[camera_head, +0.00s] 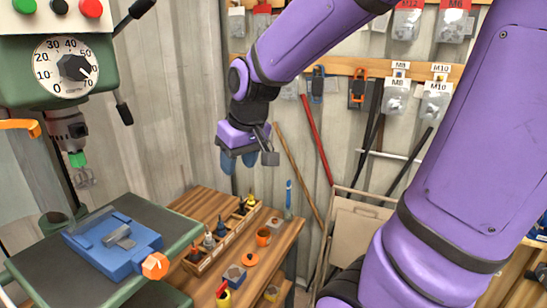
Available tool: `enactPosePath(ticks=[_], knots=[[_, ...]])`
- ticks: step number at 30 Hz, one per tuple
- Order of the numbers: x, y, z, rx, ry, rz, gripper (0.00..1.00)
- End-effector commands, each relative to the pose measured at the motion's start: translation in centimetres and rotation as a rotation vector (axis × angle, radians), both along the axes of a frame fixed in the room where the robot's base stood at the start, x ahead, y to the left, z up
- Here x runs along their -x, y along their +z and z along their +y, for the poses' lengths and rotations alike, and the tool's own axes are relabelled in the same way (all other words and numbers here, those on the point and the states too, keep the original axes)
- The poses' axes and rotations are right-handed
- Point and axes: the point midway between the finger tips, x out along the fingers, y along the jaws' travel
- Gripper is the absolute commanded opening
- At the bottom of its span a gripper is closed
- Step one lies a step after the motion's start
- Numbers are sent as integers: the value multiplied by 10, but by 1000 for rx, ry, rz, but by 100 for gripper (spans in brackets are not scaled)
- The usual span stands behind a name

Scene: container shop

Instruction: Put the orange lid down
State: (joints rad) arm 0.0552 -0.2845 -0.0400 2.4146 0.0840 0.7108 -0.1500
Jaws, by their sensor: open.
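The orange lid (251,259) lies on the wooden bench. It is a small round disc with a knob on top and nothing is holding it. A small orange pot (263,237) stands just behind it and to the right. My gripper (239,162) is open, pointing down, and looks empty. It is up in the air well above the bench, above and to the left of the lid in the picture, clearly apart from it.
A wooden rack (222,241) with several dark bottles stands left of the lid. The green drill press table (62,290) with a blue vise (110,240) is at left.

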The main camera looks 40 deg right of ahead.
Motion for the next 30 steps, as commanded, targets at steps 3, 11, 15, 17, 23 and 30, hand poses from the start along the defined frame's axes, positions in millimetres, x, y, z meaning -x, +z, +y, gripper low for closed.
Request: enactPosePath(ticks=[3,11,15,17,23,30], knots=[[31,23,9,7,4,-43,46],[98,52,21,24,1,-117,46],[122,58,23,30,-5,-143,46],[128,59,24,32,-7,-149,46],[135,60,24,35,-10,-155,46],[134,60,24,35,-10,-154,46]])
